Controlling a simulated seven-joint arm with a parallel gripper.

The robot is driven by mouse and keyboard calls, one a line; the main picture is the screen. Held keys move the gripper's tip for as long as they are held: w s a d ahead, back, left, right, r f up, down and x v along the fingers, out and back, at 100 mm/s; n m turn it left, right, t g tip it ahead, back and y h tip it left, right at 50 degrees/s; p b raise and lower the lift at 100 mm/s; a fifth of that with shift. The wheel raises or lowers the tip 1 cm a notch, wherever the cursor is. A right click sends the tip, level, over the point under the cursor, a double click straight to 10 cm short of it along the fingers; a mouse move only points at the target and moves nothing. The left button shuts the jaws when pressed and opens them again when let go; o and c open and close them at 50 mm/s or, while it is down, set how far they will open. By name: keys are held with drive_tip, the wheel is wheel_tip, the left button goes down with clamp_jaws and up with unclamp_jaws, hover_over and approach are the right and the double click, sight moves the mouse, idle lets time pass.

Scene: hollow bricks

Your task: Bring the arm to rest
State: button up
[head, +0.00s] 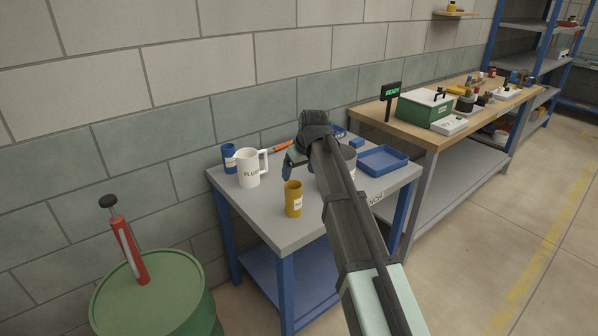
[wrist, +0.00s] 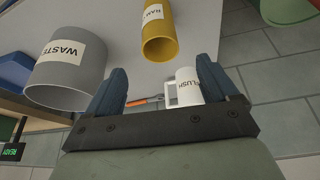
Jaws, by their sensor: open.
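My gripper (head: 289,170) hangs over the small grey table (head: 270,228), between the white jug and the grey container. In the wrist view my gripper (wrist: 163,76) has its two blue fingers spread apart with nothing held between them. The white jug labelled FLUSH (wrist: 187,88) shows beyond the gap, close to one finger in the picture. It stands upright on the table in the head view (head: 248,170). My arm partly hides the grey container.
A yellow cup (head: 293,199), a blue cup (head: 229,159), a grey container labelled WASTE (wrist: 67,77), an orange-handled tool (head: 283,146) and a blue tray (head: 383,161) share the table. A green drum (head: 150,295) stands at left, a wooden workbench (head: 400,118) at right.

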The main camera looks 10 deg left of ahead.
drive_tip(key=s+d+f+m+g+h, duration=0.1)
drive_tip(key=s+d+f+m, duration=0.1)
drive_tip(key=s+d+f, duration=0.5)
drive_tip(key=s+d+f+m, duration=0.15)
drive_tip(key=d+f, duration=0.35)
drive_tip(key=f, duration=0.5)
drive_tip(key=s+d+f+m+g+h, duration=0.1)
drive_tip(key=s+d+f, duration=0.3)
drive_tip(key=d+f, duration=0.4)
drive_tip(key=s+d+f+m+g, duration=0.1)
drive_tip(key=s+d+f+m, duration=0.1)
drive_tip(key=s+d+f, duration=0.4)
drive_tip(key=s+d+f+m+g, duration=0.1)
drive_tip(key=s+d+f, duration=0.1)
drive_tip(key=s+f, duration=0.6)
drive_tip(key=s+f+g, duration=0.3)
drive_tip(key=s+f, duration=0.6)
drive_tip(key=s, duration=0.5)
drive_tip(key=s+f+g, duration=0.3)
drive_tip(key=s+f, duration=0.6)
drive_tip(key=s, duration=0.6)
drive_tip(key=shift+s+f+h, duration=0.2)
drive_tip(key=shift+f+h, duration=0.1)
drive_tip(key=shift+f, duration=0.05)
drive_tip(key=shift+a, duration=0.1)
